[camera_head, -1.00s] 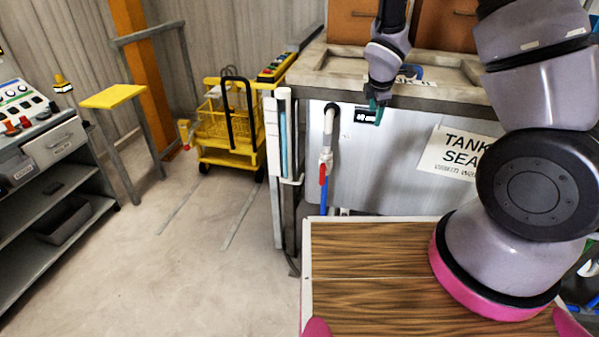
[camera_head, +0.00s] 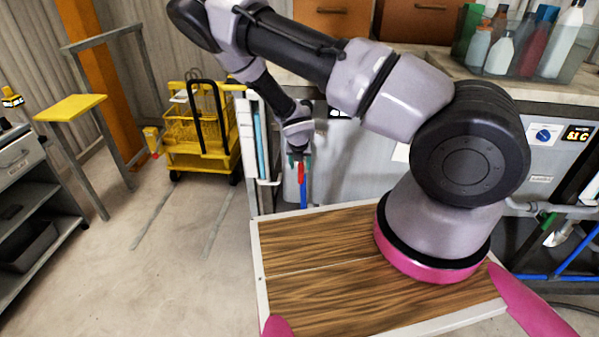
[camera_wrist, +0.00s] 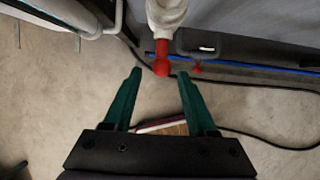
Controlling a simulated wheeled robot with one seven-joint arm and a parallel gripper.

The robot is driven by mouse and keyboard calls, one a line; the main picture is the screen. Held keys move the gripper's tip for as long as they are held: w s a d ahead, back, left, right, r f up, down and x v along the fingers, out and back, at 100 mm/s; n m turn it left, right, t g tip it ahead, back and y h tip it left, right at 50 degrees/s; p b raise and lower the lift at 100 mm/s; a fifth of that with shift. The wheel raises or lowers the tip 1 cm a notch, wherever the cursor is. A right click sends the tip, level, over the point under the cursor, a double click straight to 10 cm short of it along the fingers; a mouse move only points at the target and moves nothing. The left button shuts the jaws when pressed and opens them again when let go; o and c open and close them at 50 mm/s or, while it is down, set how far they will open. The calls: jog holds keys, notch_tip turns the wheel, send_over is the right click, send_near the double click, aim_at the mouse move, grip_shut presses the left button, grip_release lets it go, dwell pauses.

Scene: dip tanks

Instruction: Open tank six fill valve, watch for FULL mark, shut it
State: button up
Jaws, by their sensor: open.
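The tank's grey front (camera_head: 350,155) stands behind my arm, and its sign is mostly hidden. The fill valve's red handle (camera_head: 301,172) is on a vertical pipe with a blue lower part (camera_head: 304,192). My gripper (camera_head: 299,160) is at the handle, pointing down. In the wrist view, the red handle (camera_wrist: 162,68) is between and slightly beyond the open green fingertips (camera_wrist: 159,74), with gaps both sides. A tube with light blue in it (camera_head: 258,138) stands beside a white strip (camera_head: 245,135) at the tank's left edge. Any FULL mark is too small to read.
A yellow cart (camera_head: 200,130) and a yellow-topped stand (camera_head: 72,108) are at left. A bin of bottles (camera_head: 525,50) sits on the tank top at right. My wooden deck is in front. Cables lie on the floor below the gripper.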

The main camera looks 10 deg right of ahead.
aim_at(301, 171)
jog(key=x, duration=0.5)
grip_shut()
